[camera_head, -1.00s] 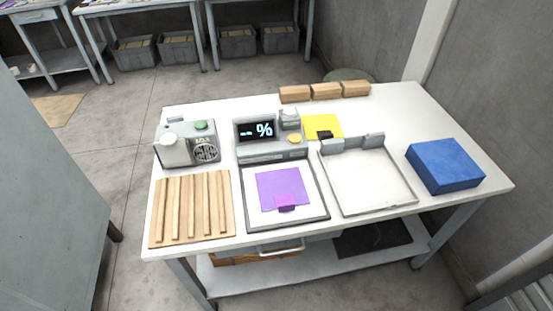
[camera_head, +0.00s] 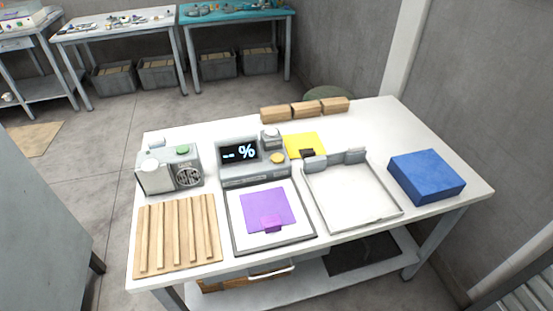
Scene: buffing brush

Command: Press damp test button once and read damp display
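The damp display (camera_head: 239,151) is a dark screen on a grey unit (camera_head: 256,175) at the back middle of the white table. It reads "-- %" in light blue. A round yellow-orange button (camera_head: 278,158) sits on the unit's right side; no label on it can be read. A grey device (camera_head: 168,171) to the left carries a green button (camera_head: 183,150) and a round grille. In front of the display unit lies a dark-framed white plate (camera_head: 240,230) with a purple sheet (camera_head: 267,209) on it. Neither of my grippers is in view.
A slatted wooden rack (camera_head: 176,234) lies at the table's front left. A white tray (camera_head: 350,198) with grey blocks at its back edge stands right of the plate, then a blue block (camera_head: 426,175). A yellow sheet (camera_head: 304,143) and wooden blocks (camera_head: 305,109) are behind.

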